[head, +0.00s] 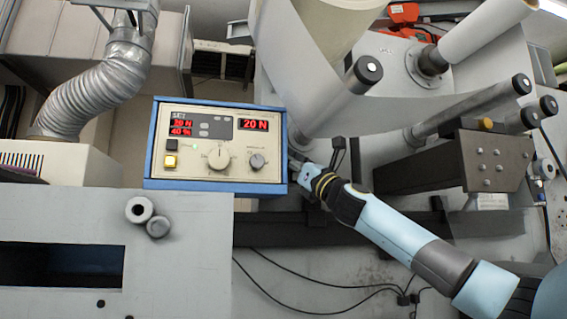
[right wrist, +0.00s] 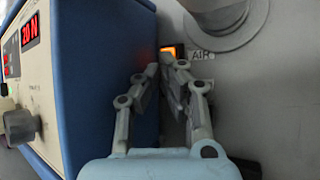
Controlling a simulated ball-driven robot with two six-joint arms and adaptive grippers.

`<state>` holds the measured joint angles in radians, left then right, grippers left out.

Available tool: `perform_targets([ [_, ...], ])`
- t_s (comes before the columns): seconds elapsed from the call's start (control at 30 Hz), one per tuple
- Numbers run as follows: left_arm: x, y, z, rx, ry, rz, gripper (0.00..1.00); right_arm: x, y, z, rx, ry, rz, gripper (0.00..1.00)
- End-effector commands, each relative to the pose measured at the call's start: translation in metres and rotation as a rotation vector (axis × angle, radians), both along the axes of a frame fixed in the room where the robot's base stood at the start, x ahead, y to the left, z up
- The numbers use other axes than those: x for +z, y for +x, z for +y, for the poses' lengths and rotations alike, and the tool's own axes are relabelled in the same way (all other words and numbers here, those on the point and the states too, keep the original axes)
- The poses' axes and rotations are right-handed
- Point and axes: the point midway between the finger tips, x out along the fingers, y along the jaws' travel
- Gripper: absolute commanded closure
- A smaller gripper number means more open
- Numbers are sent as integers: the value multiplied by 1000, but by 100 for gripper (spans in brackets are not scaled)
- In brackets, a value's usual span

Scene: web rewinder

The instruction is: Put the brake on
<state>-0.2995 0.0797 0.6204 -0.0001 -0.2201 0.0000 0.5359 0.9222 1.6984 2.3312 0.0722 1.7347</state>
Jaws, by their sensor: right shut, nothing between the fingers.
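The control box (head: 290,150) has a blue casing and a cream front with red displays; one reads 20 N. In the right wrist view the gripper (right wrist: 160,72) is shut and empty between the blue side and a grey panel. An orange-lit switch (right wrist: 176,51) sits just beyond the fingertips, beside a label that seems to read AIR. Contact cannot be told. My left gripper is out of view.
The grey panel (right wrist: 250,90) stands close on the gripper's right. A white web and rollers (head: 370,70) are right of the box. A grey ribbed duct (head: 90,95) is at left. Black cables (head: 330,310) hang below. A grey plate (head: 190,220) lies below the box.

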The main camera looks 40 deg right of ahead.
Motion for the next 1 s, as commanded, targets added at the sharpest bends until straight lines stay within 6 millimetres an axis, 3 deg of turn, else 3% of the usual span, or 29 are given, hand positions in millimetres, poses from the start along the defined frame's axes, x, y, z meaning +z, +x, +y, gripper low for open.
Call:
perform_targets([
  [0.57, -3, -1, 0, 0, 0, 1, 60, -1, -9, 5, -1, -1, 0, 100],
  [0.87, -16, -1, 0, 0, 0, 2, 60, -3, -35, 20, 1, -6, 3, 100],
  [1.0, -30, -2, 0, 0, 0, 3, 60, -4, -49, 26, -2, -6, 0, 100],
])
